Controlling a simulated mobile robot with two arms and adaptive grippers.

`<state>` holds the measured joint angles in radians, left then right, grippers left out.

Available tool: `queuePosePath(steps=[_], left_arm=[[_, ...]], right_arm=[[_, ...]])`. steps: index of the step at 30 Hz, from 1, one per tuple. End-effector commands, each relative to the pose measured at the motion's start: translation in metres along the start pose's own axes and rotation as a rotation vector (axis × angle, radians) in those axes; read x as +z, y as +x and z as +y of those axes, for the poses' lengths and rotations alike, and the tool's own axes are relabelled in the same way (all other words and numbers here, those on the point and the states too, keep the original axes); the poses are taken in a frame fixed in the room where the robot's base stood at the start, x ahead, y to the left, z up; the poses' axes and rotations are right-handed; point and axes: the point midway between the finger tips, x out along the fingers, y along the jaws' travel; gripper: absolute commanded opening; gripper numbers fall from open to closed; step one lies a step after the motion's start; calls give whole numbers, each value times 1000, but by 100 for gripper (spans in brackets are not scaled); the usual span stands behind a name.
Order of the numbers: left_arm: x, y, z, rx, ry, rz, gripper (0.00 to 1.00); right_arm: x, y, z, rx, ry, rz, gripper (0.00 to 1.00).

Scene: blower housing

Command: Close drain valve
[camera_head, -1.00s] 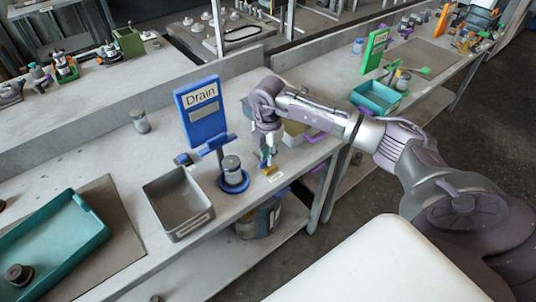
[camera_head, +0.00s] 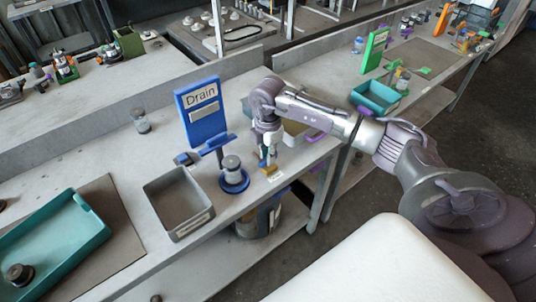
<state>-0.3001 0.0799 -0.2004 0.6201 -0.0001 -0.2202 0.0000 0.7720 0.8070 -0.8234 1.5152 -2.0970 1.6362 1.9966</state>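A blue sign reading "Drain" (camera_head: 202,112) stands upright on the grey bench. In front of it is a grey cylindrical fitting (camera_head: 231,165) on a round blue base (camera_head: 234,182). A small yellow part (camera_head: 268,169) sits near the bench's front edge, right of the blue base. My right gripper (camera_head: 268,158) points down at this yellow part, close to it or touching; I cannot tell which. Its fingers are too small and partly hidden to show whether they are open or shut. Which piece is the valve handle is unclear. My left gripper is not in view.
A grey open bin (camera_head: 180,229) stands left of the blue base. A teal tray (camera_head: 52,250) lies farther left. A grey jar (camera_head: 140,120) stands behind. A teal bin (camera_head: 376,97) and green sign (camera_head: 375,50) are on the bench to the right.

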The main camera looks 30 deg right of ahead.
Motion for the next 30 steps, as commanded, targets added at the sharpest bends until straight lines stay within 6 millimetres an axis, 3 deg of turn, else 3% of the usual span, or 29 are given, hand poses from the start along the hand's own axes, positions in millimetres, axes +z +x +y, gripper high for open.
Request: queuePosePath(steps=[1,3,14,30], left_arm=[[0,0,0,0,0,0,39],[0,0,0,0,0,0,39],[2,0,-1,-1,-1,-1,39],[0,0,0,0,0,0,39]], right_arm=[[0,-1,0,1,0,0,28],[0,0,0,1,-1,0,39],[0,-4,0,0,-2,0,39],[0,-103,1,3,-1,0,39]])
